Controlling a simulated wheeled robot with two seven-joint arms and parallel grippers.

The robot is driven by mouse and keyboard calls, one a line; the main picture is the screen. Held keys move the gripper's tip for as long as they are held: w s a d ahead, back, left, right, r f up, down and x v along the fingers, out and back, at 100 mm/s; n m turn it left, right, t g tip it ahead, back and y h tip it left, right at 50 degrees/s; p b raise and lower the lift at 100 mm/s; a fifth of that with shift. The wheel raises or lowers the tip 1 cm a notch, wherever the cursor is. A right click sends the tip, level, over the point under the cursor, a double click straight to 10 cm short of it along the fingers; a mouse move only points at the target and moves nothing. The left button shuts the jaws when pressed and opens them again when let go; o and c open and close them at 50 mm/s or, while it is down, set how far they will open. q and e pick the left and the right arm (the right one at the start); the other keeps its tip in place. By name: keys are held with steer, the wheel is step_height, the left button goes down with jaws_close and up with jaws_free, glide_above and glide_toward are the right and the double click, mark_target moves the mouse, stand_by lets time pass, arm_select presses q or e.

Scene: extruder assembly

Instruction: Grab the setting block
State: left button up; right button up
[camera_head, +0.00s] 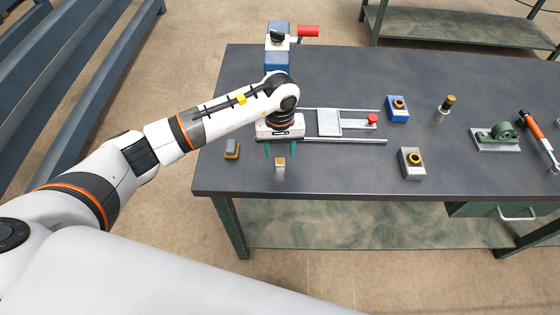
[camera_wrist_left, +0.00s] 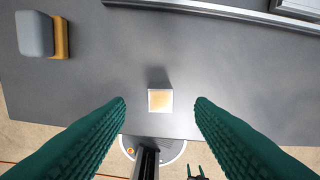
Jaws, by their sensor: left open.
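The small block that I take as the setting block (camera_head: 280,163) is pale with an orange-gold top. It stands on the dark table near its front edge. It also shows in the left wrist view (camera_wrist_left: 160,100), centred between the fingertips and apart from both. My left gripper (camera_head: 281,151) points down over it with its two green fingers apart. It is open and empty. In the left wrist view the ridged fingers come in from the lower left and lower right. Their height above the block is hard to tell.
A grey-and-orange block (camera_head: 232,149) stands to the left. A railed fixture (camera_head: 329,122) with a red knob lies behind. A blue block (camera_head: 397,109), a grey block with a gold ring (camera_head: 412,163) and a green bearing unit (camera_head: 497,138) stand to the right.

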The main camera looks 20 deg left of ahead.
mark_target(280, 161)
arm_select(q)
steer(key=f+p, duration=0.1)
steer(key=f, duration=0.1)
steer(key=f+p, duration=0.1)
steer(key=f, duration=0.2)
steer(key=shift+s+d+f+p, duration=0.1)
steer(key=shift+s+f+p, duration=0.1)
steer(key=shift+f+p, duration=0.15)
steer(key=shift+f, duration=0.15)
steer(key=shift+w, duration=0.1)
jaws_close()
